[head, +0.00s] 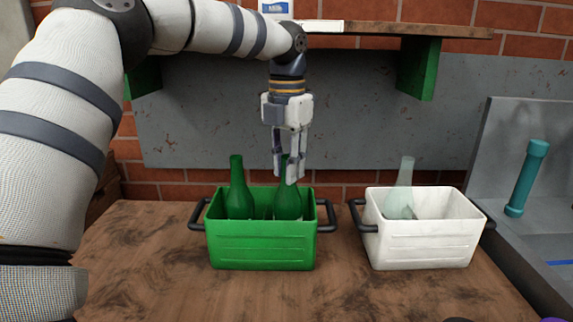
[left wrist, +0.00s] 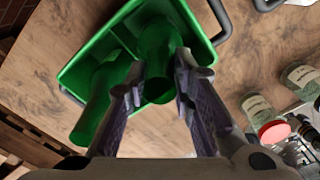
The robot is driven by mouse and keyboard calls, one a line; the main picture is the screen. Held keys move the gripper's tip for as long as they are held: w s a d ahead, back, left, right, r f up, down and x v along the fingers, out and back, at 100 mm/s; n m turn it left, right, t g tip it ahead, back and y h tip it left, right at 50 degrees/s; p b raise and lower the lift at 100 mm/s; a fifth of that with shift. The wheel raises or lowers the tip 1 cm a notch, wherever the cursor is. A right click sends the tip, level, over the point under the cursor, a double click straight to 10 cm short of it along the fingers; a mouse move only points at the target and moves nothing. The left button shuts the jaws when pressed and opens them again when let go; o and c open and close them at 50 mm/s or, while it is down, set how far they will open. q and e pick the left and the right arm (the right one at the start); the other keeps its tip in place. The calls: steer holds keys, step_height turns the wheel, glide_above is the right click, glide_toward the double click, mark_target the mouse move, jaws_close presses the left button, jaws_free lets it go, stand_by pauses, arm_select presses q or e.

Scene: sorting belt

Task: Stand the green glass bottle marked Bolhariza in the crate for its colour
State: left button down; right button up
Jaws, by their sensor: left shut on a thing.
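The green crate (head: 262,246) stands on the wooden table in the head view, and its rim shows in the left wrist view (left wrist: 98,45). My left gripper (head: 290,172) points down over the right part of this crate. It is shut on the neck of a green bottle (head: 288,203), which is upright with its lower part inside the crate; it also shows in the left wrist view (left wrist: 158,60). Another green bottle (head: 238,192) stands in the crate's left part. No label can be read on either bottle. Whether the held bottle touches the crate floor is hidden. My right gripper is not in view.
A white crate (head: 420,250) with a clear bottle (head: 401,195) stands to the right. A wooden shelf (head: 400,30) on green brackets hangs above. Labelled jars (left wrist: 258,108) show at the right in the left wrist view. The table front is mostly clear.

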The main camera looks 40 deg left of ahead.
arm_select(q)
steer(key=c, duration=1.4)
jaws_free()
steer(key=shift+f, duration=0.1)
steer(key=shift+o, duration=0.2)
step_height(320, 180, up, 11)
steer(key=shift+w+b, duration=0.1)
steer(key=shift+b, duration=0.55)
steer(key=shift+r, duration=0.65)
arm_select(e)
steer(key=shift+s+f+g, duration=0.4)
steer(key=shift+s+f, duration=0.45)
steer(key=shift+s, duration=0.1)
